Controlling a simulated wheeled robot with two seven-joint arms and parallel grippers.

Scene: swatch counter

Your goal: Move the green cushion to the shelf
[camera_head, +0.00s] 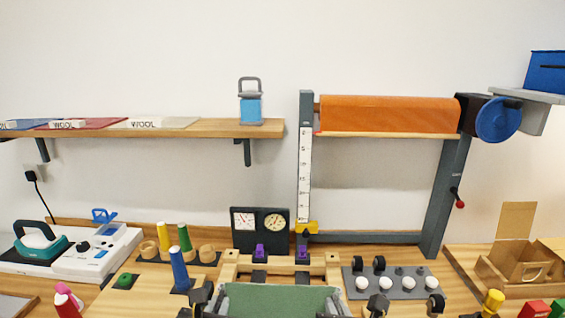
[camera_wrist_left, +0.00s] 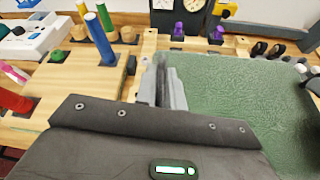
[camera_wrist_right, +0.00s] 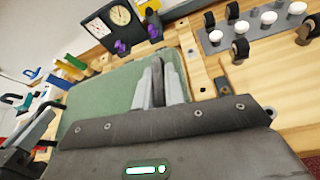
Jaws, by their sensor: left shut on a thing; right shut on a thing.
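The green cushion (camera_head: 280,302) is at the bottom centre of the head view, cut off by the lower edge. It fills the right of the left wrist view (camera_wrist_left: 250,100) and the left of the right wrist view (camera_wrist_right: 105,90). My left gripper (camera_wrist_left: 163,75) is shut on its left side. My right gripper (camera_wrist_right: 160,82) is shut on its right side. The finger tips are partly hidden. The wooden shelf (camera_head: 225,129) is on the wall at upper left, with swatches on its left part and a blue lantern-like item (camera_head: 250,108) near its right end.
Behind the cushion stand a dark gauge panel (camera_head: 259,224) and purple clips. A grey knob plate (camera_head: 405,284) is to the right, and pegs including a blue one (camera_head: 179,270) are to the left. A grey frame with an orange roll (camera_head: 388,114) stands right of the shelf.

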